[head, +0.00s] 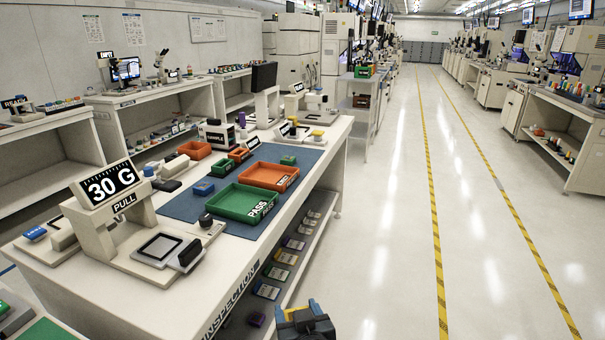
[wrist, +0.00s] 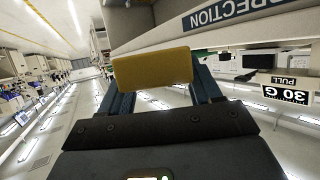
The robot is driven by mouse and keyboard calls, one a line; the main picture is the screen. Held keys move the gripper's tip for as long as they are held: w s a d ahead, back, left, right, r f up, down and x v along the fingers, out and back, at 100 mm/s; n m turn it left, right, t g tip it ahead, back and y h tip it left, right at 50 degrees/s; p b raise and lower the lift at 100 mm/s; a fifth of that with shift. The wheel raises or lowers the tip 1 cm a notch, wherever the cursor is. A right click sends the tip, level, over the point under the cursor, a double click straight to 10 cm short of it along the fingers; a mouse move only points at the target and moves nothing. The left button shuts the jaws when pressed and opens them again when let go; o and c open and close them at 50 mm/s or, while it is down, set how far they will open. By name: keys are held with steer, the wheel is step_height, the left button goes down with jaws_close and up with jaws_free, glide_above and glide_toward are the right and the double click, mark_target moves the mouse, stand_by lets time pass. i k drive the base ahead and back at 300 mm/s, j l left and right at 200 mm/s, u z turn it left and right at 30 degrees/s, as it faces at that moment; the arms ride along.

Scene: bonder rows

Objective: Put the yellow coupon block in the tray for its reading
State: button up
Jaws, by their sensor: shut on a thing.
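My gripper (wrist: 155,85) is shut on the yellow coupon block (wrist: 153,67), which sits between its two blue fingers in the wrist view. In the head view my gripper (head: 305,318) shows at the bottom edge, in front of the bench and over the aisle side. A pull tester display (head: 110,185) on the bench reads 30 G. A green tray (head: 240,203) labelled PASS lies on the blue mat. An orange tray (head: 268,175) lies just behind it; its label is hard to read. Both trays look empty.
A blue block (head: 204,188) and a green block (head: 288,160) lie on the mat (head: 180,207). A dark round knob (head: 205,220) stands left of the green tray. Coupons lie on the shelf below the bench top. The aisle floor (head: 385,270) to the right is clear.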

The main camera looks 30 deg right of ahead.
mark_target(275, 180)
steer(key=i+l+z, duration=0.3)
steer(key=l+z, duration=0.15)
steer(key=i+l+z, duration=0.35)
steer(key=z, duration=0.15)
steer(key=i+l+z, duration=0.3)
steer(key=i+z, duration=0.15)
steer(key=i+l, duration=0.15)
steer(key=i, duration=0.3)
steer(key=i+l, duration=0.15)
steer(key=i, duration=0.3)
steer(key=i+l+z, duration=0.1)
steer(key=i, duration=0.3)
steer(key=i+l+u, duration=0.1)
steer(key=i+u, duration=0.15)
steer(key=u, duration=0.2)
steer(key=i+l+u, duration=0.2)
steer(key=u, duration=0.2)
steer(key=i+l+u, duration=0.25)
steer(key=u, duration=0.2)
steer(key=i+l+u, duration=0.2)
steer(key=l+u, duration=0.25)
steer(key=j, duration=0.1)
